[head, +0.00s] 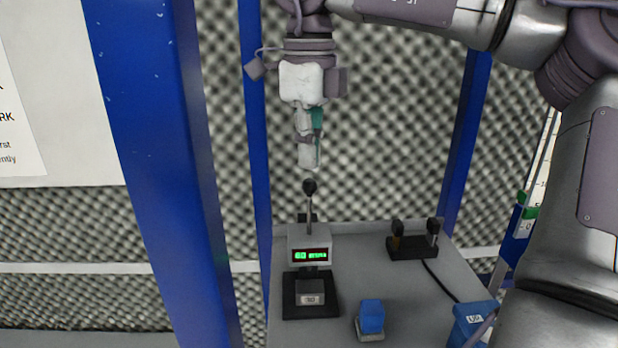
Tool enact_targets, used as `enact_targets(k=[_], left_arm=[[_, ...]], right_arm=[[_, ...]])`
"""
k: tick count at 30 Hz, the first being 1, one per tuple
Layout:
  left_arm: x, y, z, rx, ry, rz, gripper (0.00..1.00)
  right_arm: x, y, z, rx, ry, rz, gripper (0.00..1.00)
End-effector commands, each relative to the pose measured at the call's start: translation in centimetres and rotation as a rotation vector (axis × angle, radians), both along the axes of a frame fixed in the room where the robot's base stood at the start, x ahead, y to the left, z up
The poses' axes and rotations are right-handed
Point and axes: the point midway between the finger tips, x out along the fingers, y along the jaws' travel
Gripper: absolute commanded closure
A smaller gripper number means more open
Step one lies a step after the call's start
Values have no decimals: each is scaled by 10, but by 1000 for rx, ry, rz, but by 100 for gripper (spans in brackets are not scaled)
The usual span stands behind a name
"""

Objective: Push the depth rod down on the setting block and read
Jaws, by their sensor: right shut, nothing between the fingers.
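The depth gauge (309,240) stands upright on the grey bench, a light box with a lit green display. Its depth rod (309,212) rises from the top and ends in a dark round knob (309,187). The setting block (311,291) is a grey block on a black base below the display; the digits are too small to read surely. My right gripper (309,166) points down, shut and empty, and appears just above the knob in the picture. I cannot tell whether it is straight over the knob in depth. My left gripper is not in view.
A blue block (371,316) sits on a small grey base at the front. A black stand (412,246) with two uprights is at the back right. A blue labelled box (470,322) is at the right edge. Blue posts (165,150) and foam walls enclose the bench.

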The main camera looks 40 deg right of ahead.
Motion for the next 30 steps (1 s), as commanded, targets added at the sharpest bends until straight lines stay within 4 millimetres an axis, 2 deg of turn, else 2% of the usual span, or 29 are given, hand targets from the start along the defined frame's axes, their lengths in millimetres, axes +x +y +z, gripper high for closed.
enact_targets(k=[30], left_arm=[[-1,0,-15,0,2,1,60]], right_arm=[[0,0,-21,0,0,0,100]])
